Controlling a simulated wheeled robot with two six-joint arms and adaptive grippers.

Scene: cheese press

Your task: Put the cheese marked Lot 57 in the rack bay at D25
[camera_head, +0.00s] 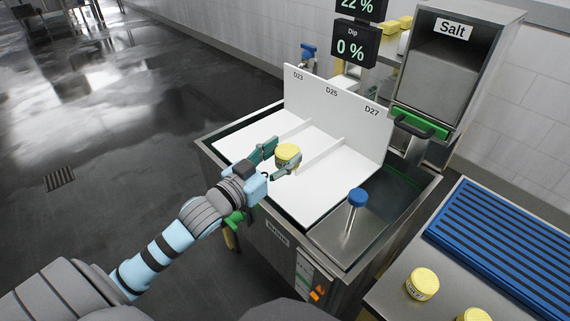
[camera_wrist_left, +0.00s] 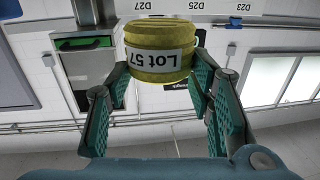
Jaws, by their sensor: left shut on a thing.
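The yellow cheese marked Lot 57 (camera_wrist_left: 158,50) sits between the fingers of my left gripper (camera_wrist_left: 158,95); its label appears upside down in the left wrist view. In the head view my left gripper (camera_head: 277,162) holds this cheese (camera_head: 287,153) over the white rack (camera_head: 322,173). The rack's back panel (camera_head: 335,115) carries the labels D23, D25 and D27 from left to right, with low dividers between the bays. The cheese appears in front of the D25 bay, near the middle; its height above the rack floor is hard to tell. My right gripper is not in view.
The rack stands in a steel tank (camera_head: 425,190). A blue-knobbed handle (camera_head: 357,197) rises at its right. Other yellow cheeses (camera_head: 422,284) stand on a steel table at lower right, beside a blue slatted mat (camera_head: 510,245). A Salt dispenser (camera_head: 452,70) stands behind.

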